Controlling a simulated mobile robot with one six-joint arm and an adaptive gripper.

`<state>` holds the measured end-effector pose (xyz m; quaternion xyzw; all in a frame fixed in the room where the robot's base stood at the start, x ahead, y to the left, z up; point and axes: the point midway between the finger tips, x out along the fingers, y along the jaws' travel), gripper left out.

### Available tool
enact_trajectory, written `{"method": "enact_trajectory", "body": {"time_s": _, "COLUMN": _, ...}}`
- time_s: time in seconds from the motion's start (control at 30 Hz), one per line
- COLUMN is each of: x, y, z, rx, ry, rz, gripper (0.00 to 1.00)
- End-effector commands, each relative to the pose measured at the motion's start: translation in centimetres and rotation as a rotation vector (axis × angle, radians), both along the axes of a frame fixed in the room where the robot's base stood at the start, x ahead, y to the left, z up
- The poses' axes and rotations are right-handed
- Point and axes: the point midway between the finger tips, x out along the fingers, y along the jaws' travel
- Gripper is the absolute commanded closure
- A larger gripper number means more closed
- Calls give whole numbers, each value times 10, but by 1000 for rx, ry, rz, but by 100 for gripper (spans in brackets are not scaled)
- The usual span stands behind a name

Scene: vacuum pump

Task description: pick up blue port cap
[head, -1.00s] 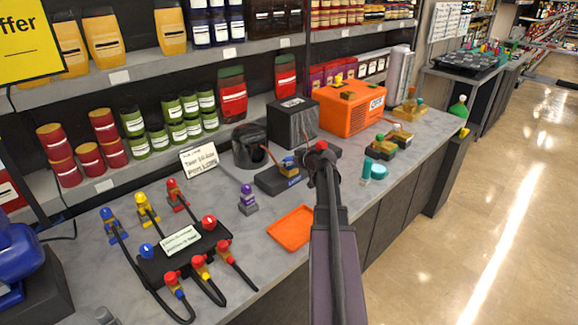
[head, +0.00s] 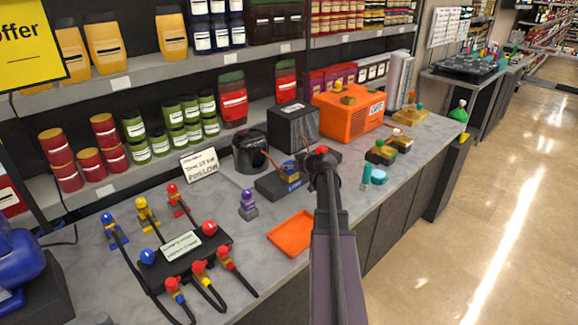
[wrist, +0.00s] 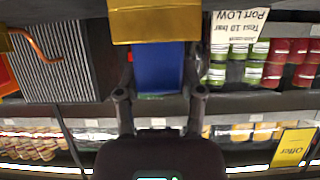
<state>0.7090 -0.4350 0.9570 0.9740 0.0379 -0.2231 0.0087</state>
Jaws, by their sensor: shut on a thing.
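The blue port cap (wrist: 158,68) fills the space between the two fingers of my gripper (wrist: 160,92) in the wrist view. A brass-coloured block (wrist: 155,22) touches or lies right against its far end. In the head view a blue piece with a brass part (head: 289,168) sits on a dark base with a blue label (head: 279,187), just left of my gripper (head: 319,162). My gripper is shut on the blue cap. Its fingertips are mostly hidden behind my own wrist in the head view.
A black kettle-like pot (head: 250,151), a grey finned box (head: 292,127) and an orange machine (head: 349,110) stand behind. An empty orange tray (head: 292,233) lies in front. A black manifold with coloured fittings (head: 185,258) is at left. Teal parts (head: 378,177) lie at right.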

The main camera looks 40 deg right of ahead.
Motion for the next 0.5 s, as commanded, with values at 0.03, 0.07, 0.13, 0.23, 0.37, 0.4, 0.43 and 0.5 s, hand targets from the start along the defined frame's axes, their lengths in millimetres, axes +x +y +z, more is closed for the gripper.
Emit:
{"method": "enact_trajectory", "body": {"time_s": 0.03, "x": 0, "y": 0, "z": 5, "rx": 0, "ry": 0, "rz": 0, "gripper": 97}}
{"method": "enact_trajectory", "body": {"time_s": 0.07, "x": 0, "y": 0, "z": 7, "rx": 0, "ry": 0, "rz": 0, "gripper": 97}}
{"method": "enact_trajectory", "body": {"time_s": 0.13, "x": 0, "y": 0, "z": 13, "rx": 0, "ry": 0, "rz": 0, "gripper": 97}}
{"method": "enact_trajectory", "body": {"time_s": 0.23, "x": 0, "y": 0, "z": 21, "rx": 0, "ry": 0, "rz": 0, "gripper": 97}}
{"method": "enact_trajectory", "body": {"time_s": 0.37, "x": 0, "y": 0, "z": 34, "rx": 0, "ry": 0, "rz": -1, "gripper": 97}}
{"method": "enact_trajectory", "body": {"time_s": 0.4, "x": -10, "y": 1, "z": 33, "rx": 0, "ry": 0, "rz": -2, "gripper": 97}}
{"method": "enact_trajectory", "body": {"time_s": 0.43, "x": -18, "y": 2, "z": 32, "rx": 1, "ry": 0, "rz": -3, "gripper": 97}}
{"method": "enact_trajectory", "body": {"time_s": 0.5, "x": -35, "y": 3, "z": 33, "rx": 0, "ry": 0, "rz": -3, "gripper": 97}}
